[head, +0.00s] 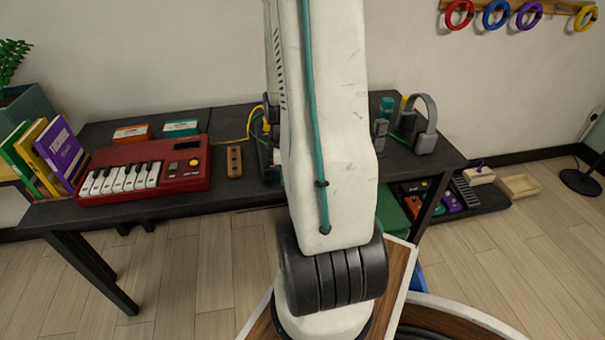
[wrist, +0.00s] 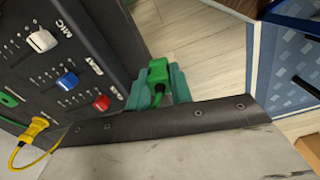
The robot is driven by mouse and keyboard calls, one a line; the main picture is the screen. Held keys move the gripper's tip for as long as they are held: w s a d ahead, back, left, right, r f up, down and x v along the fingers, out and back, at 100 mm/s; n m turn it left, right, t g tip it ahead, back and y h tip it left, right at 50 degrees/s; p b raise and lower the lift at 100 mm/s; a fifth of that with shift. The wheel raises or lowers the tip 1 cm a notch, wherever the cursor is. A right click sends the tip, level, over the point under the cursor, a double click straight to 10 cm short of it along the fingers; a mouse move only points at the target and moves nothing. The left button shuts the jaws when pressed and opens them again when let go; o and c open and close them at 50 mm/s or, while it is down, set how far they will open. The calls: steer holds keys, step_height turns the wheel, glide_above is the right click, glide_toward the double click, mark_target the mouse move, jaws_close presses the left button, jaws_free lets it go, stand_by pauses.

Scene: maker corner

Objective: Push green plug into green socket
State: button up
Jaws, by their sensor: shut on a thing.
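My gripper (wrist: 160,90) shows in the wrist view with its teal fingers on both sides of the green plug (wrist: 157,72). It is shut on the plug, off the right side of a dark panel (wrist: 75,55) with white, blue and red slider knobs. A green piece (wrist: 9,99) shows at the left edge of that panel; I cannot tell whether it is the green socket. In the head view my arm hides the gripper, the plug and most of the panel.
A yellow plug (wrist: 33,127) with its cable sits at the panel's lower left. On the dark table (head: 135,208) stand a red keyboard (head: 145,170), a wooden block with holes (head: 235,161) and a headphone stand (head: 426,125). Bare floor lies in front of the table.

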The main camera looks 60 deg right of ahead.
steer(key=w+a+f+m, duration=0.2)
steer(key=w+a+m, duration=0.1)
steer(key=w+a, duration=0.9)
steer(key=w+a+f+m, duration=0.2)
steer(key=w+a+m, duration=0.1)
steer(key=w+a, duration=1)
steer(key=a, duration=0.4)
steer(key=shift+w+a+f, duration=0.25)
steer(key=shift+w+f, duration=0.05)
